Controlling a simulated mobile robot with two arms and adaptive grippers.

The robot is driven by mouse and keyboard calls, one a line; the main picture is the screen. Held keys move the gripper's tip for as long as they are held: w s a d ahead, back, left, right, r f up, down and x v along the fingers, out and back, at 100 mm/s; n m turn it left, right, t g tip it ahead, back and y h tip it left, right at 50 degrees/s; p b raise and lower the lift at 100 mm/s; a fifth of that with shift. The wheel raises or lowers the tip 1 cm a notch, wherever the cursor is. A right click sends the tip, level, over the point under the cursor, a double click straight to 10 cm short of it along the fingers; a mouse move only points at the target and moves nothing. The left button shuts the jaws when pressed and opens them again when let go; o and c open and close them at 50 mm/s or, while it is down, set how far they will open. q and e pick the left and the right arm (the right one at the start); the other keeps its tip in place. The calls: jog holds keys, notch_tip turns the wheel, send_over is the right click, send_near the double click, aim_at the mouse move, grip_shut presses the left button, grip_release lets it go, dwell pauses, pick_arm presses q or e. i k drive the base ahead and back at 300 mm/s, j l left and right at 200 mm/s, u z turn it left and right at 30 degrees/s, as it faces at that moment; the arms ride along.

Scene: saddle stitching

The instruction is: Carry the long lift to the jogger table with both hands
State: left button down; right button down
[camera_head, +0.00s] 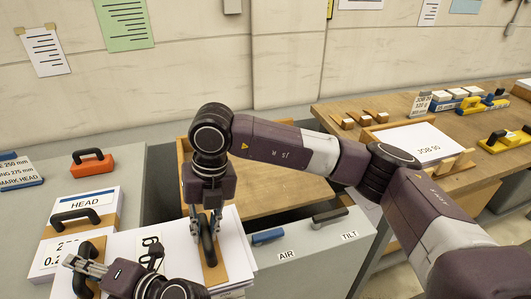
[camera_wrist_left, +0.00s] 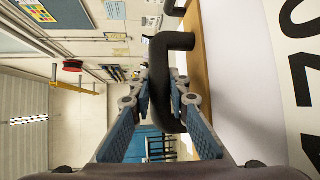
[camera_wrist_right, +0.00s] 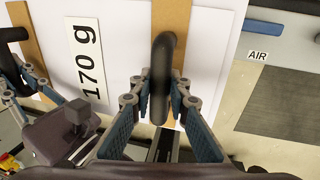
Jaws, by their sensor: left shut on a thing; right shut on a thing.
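The long lift is a white paper stack (camera_head: 122,243) with a "170 g" label and a tan board with a black handle at each end. It also shows in the right wrist view (camera_wrist_right: 120,45). My left gripper (camera_head: 84,268) is shut on the left black handle (camera_wrist_left: 172,85). My right gripper (camera_head: 205,222) is shut on the right black handle (camera_wrist_right: 160,75). The jogger table (camera_head: 265,190) has a tan wooden bed and a grey front labelled "AIR" and "TILT"; it lies just right of the lift, partly hidden behind my right arm.
Another stack labelled "HEAD" (camera_head: 105,203) with a black handle stands at the left, near an orange block (camera_head: 93,165) with a handle. A wooden bench (camera_head: 350,112) at the right carries a "JOB 50" paper stack (camera_head: 410,138) and several small blocks.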

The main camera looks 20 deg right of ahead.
aim_at(261, 199)
jog(key=l, duration=0.55)
jog(key=i+l, duration=0.1)
jog(key=l, duration=0.4)
jog(key=i+l, duration=0.5)
jog(key=l+z, duration=0.05)
